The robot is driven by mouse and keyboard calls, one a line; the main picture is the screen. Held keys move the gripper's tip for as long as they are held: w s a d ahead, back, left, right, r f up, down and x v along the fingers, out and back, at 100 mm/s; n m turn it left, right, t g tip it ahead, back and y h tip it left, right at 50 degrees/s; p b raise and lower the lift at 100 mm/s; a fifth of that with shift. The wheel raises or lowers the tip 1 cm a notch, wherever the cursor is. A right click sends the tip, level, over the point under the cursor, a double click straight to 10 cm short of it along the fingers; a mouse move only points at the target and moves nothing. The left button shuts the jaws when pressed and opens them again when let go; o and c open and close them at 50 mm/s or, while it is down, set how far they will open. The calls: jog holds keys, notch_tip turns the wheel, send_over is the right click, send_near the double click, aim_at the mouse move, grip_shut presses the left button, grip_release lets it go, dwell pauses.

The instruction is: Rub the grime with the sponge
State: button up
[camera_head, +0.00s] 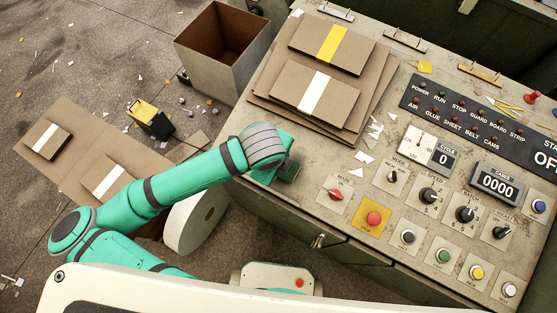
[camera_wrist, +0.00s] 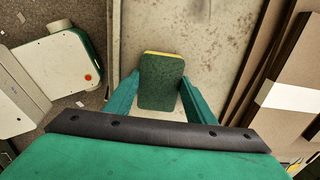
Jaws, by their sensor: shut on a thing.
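My gripper (camera_wrist: 158,88) is shut on the sponge (camera_wrist: 161,82), a dark green block with a thin yellow edge, held between its two teal fingers. In the head view my gripper (camera_head: 268,174) is at the left edge of the console top, below the stacked boards, and a dark green bit of the sponge (camera_head: 289,171) shows beside it. The sponge is over or on the worn beige console top (camera_wrist: 195,28); I cannot tell if it touches. Faint dark speckles show on that surface, but no clear grime patch can be told apart.
Stacked brown boards with white and yellow bands (camera_head: 310,86) lie just above my gripper. White paper scraps (camera_head: 372,135) lie to the right. A red knob (camera_head: 336,194) and red button on a yellow plate (camera_head: 373,218) are close by. An open bin (camera_head: 222,78) stands upper left.

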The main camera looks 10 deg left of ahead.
jog(key=w+a+r, duration=0.2)
jog(key=w, duration=0.1)
jog(key=w+a+r, duration=0.1)
jog(key=w, duration=0.1)
jog(key=shift+w+r, duration=0.1)
jog(key=shift+r, duration=0.15)
jog(key=w+a+r, duration=0.4)
jog(key=a+r, duration=0.1)
jog(key=shift+x, duration=2.75)
jog(key=shift+x, duration=1)
jog(key=shift+d, duration=0.1)
